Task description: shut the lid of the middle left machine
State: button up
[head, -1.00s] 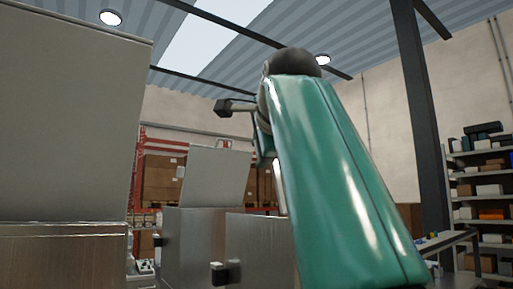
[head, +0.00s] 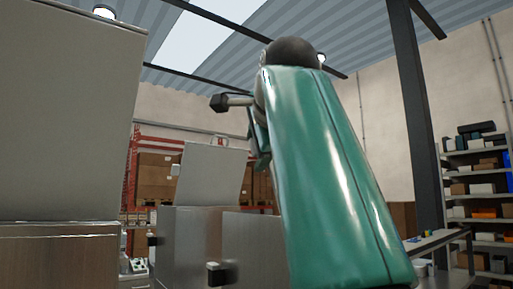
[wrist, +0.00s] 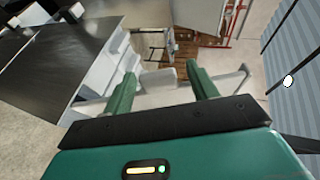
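Two steel machines with raised lids show in the head view. The near one at the left has a large upright lid (head: 65,110) above its steel body (head: 60,255). The farther one has a smaller, tilted-back lid (head: 212,175) above its box body (head: 185,240). I cannot tell for sure which is the middle left machine. My gripper (wrist: 162,90) shows two green fingers set wide apart in the wrist view, with nothing held between them. In the head view my green arm hides most of it; it is raised, right of the farther lid.
A dark post (head: 418,120) and a stocked shelf (head: 485,205) are at the right. A dark flat top (wrist: 50,65) fills the left of the wrist view.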

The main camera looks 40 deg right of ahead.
jog(key=shift+w+f, duration=0.1)
jog(key=shift+w, duration=0.05)
jog(key=v, duration=0.7)
